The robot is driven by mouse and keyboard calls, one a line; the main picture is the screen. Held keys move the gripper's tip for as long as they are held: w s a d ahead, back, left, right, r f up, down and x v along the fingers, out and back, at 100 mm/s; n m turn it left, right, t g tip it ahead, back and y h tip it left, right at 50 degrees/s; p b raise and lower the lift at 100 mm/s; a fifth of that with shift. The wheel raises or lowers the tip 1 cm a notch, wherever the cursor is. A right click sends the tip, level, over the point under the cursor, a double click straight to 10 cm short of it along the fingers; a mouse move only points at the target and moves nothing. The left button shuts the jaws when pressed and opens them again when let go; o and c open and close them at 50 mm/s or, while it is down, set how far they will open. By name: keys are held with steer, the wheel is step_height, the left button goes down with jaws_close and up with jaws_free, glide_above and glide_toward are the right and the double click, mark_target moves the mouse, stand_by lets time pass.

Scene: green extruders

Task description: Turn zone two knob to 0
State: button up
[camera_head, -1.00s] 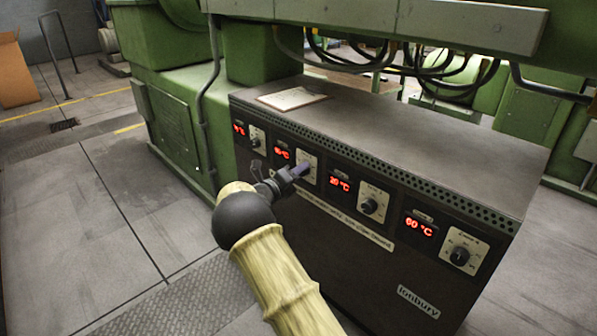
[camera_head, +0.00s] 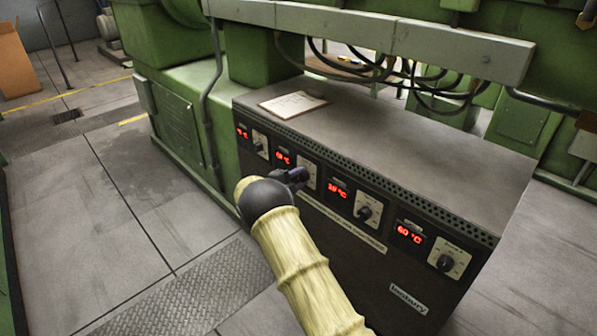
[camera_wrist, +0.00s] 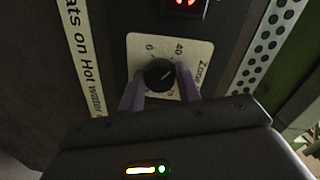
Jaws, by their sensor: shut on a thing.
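The grey control box (camera_head: 410,170) carries several knobs in a row, each beside a red display. My gripper (camera_head: 305,178) is at the second knob from the left and hides most of it. In the wrist view the round black knob (camera_wrist: 160,73) sits on a cream plate (camera_wrist: 176,44) marked 0 and 40, with "Zone" partly readable at its edge. Its pale pointer line slants toward the 40 side. My purple gripper fingers (camera_wrist: 160,88) stand on both sides of the knob, shut on it. The zone number is hidden.
The other knobs show at the left (camera_head: 261,145), the third place (camera_head: 367,208) and the far right (camera_head: 449,259). A clipboard (camera_head: 293,104) lies on the box top. Cables (camera_head: 425,85) hang behind. Open floor (camera_head: 70,230) is at the left.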

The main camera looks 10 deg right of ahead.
steer(key=n+p, duration=0.2)
steer(key=n, duration=0.1)
steer(key=shift+g+p, duration=0.3)
steer(key=n+p, duration=0.1)
steer(key=n, duration=0.2)
steer(key=shift+n+p, duration=0.3)
steer(key=shift+p, duration=0.1)
steer(key=n+h+p, duration=0.1)
steer(key=n, duration=0.4)
steer(key=shift+f+g, duration=0.15)
steer(key=shift+g, duration=0.25)
steer(key=shift+n, duration=0.3)
steer(key=shift+s, duration=0.1)
steer(key=o, duration=1)
steer(key=shift+c, duration=0.2)
